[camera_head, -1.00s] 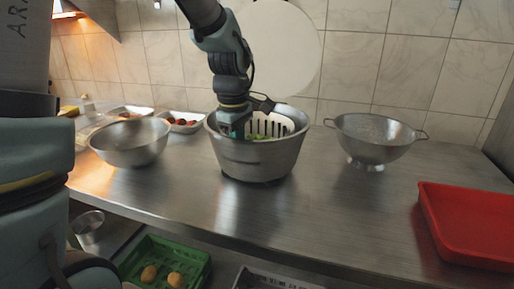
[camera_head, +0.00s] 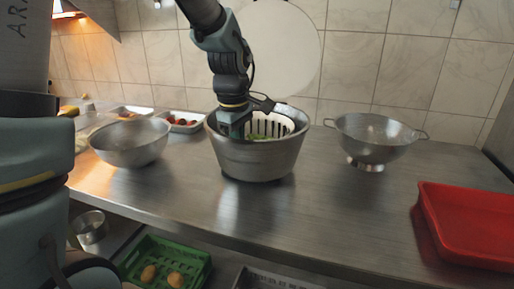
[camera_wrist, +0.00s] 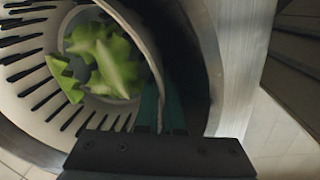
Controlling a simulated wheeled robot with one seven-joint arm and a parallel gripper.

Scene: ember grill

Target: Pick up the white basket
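The white basket (camera_head: 284,122), round with slotted walls, sits inside a deep steel pot (camera_head: 257,160) on the counter. Green leafy pieces (camera_wrist: 105,62) lie in the basket, seen in the wrist view. The basket's slotted wall also shows there (camera_wrist: 30,80). My gripper (camera_head: 236,130) reaches down at the left side of the basket, inside the pot's rim. In the wrist view my gripper's teal fingers (camera_wrist: 164,106) are close together, with the basket's thin wall between them. The basket's lower part is hidden by the pot.
A steel bowl (camera_head: 130,144) stands left of the pot and a colander (camera_head: 374,140) right of it. A red tray (camera_head: 470,225) is at the far right. White trays of food (camera_head: 181,122) stand behind. The counter in front of the pot is clear.

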